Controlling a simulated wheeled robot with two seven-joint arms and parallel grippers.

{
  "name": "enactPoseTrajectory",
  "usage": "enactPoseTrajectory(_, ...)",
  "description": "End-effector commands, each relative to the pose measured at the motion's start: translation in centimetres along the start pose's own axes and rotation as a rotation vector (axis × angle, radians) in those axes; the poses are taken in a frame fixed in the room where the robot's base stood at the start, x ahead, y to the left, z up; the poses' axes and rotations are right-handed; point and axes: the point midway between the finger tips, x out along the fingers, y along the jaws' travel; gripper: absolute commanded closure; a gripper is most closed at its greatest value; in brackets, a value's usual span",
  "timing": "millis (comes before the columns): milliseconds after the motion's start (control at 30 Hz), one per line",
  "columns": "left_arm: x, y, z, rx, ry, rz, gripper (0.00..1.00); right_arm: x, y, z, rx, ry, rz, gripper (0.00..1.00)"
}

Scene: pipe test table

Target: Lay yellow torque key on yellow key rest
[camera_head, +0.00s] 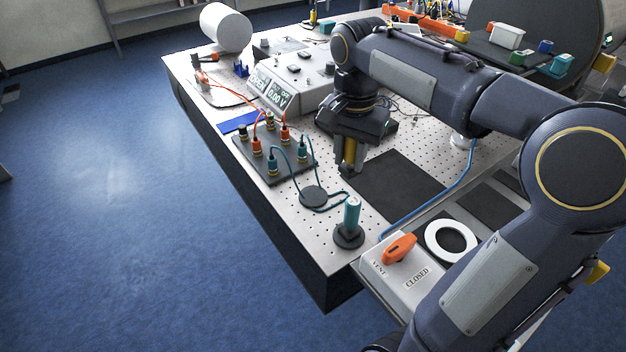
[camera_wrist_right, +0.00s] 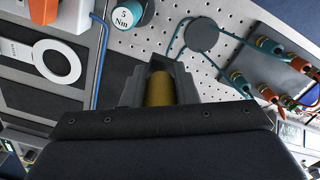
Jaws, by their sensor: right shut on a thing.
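My right gripper (camera_head: 347,170) points down above the perforated table, shut on the yellow torque key (camera_head: 350,151). Only a short yellow length of the key shows between the dark fingers. In the right wrist view the key is a yellow cylinder (camera_wrist_right: 159,88) between the fingers (camera_wrist_right: 160,75), and its far end is hidden. A teal torque key (camera_head: 352,212) stands upright on a round black base near the front edge; its cap reads 5 Nm in the right wrist view (camera_wrist_right: 127,14). I cannot pick out the yellow key rest in either view. My left gripper is not in view.
Teal and orange hoses rise from a dark connector plate (camera_head: 273,165). A flat black disc (camera_head: 313,196) lies near them. A black mat (camera_head: 398,186) is bare. An orange valve handle (camera_head: 399,248) and a white ring (camera_head: 451,241) are at the front right.

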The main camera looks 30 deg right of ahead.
Motion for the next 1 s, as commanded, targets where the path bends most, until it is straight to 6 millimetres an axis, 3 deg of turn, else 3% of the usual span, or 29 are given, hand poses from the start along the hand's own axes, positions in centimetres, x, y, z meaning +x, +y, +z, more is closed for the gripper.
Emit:
enactPoseTrajectory(100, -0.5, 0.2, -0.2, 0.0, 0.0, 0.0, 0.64, 1.3, -3.1, 0.0, -0.004, -0.003, 0.004, 1.0)
enactPoseTrajectory(333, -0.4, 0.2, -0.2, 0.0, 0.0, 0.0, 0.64, 5.3, -6.3, 0.0, -0.002, -0.002, 0.002, 1.0)
enactPoseTrajectory(567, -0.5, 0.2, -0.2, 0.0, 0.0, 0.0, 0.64, 6.8, -7.6, 0.0, -0.002, 0.0, 0.001, 1.0)
enactPoseTrajectory(800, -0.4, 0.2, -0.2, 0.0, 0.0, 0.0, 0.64, 10.1, -7.9, 0.0, 0.0, -0.001, 0.002, 1.0)
enactPoseTrajectory(1000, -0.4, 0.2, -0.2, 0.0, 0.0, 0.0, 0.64, 10.3, -8.0, 0.0, -0.001, 0.0, -0.002, 1.0)
